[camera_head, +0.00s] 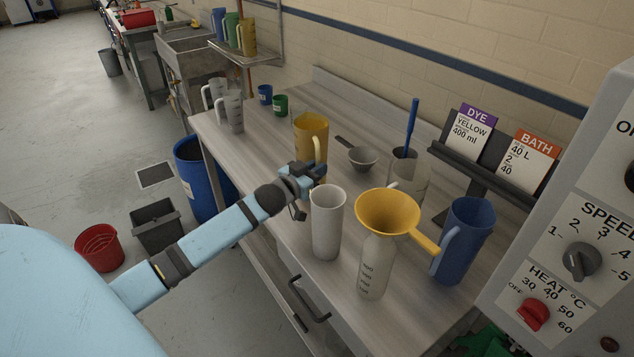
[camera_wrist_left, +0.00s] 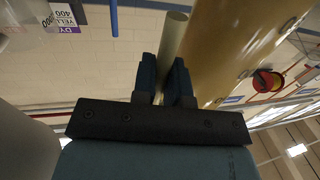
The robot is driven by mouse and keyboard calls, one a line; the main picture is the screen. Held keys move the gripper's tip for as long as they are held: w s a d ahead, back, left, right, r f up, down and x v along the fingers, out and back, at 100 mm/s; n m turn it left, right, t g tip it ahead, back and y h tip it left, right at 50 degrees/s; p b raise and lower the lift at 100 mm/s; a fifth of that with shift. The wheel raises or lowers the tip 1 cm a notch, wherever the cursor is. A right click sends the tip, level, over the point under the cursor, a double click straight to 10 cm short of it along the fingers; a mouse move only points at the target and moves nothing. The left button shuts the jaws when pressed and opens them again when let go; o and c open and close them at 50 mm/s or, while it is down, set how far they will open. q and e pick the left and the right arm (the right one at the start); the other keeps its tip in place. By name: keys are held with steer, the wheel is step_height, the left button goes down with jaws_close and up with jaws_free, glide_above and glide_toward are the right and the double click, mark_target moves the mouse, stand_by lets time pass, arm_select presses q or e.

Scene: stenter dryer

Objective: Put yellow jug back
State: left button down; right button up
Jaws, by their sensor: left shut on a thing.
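A yellow jug (camera_head: 309,130) is over the bench, upright, in the middle of the head view. Its handle faces the near right side, and its lower part is partly hidden by my gripper. My left gripper (camera_head: 316,170) is shut on the jug's handle. In the left wrist view the fingers (camera_wrist_left: 165,85) close around the pale handle (camera_wrist_left: 172,40), with the yellow jug body (camera_wrist_left: 225,45) beside them. I cannot tell whether the jug's base touches the bench. Another yellow jug (camera_head: 247,38) stands on a wall shelf beside green and blue jugs. My right gripper is not in view.
Clear jugs (camera_head: 232,110) and small cups (camera_head: 280,105) stand at the far end. The shelf (camera_head: 240,57) is beyond.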

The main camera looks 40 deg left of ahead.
arm_select(q)
step_height(320, 180, down, 4)
steer(key=shift+f, duration=0.25)
steer(key=shift+f, duration=0.15)
steer(key=c, duration=1.1)
jaws_free()
steer(key=shift+c, duration=0.2)
steer(key=s+b, duration=0.1)
steer(key=s, duration=1.1)
steer(key=shift+a+r, duration=0.2)
steer(key=shift+a, duration=0.25)
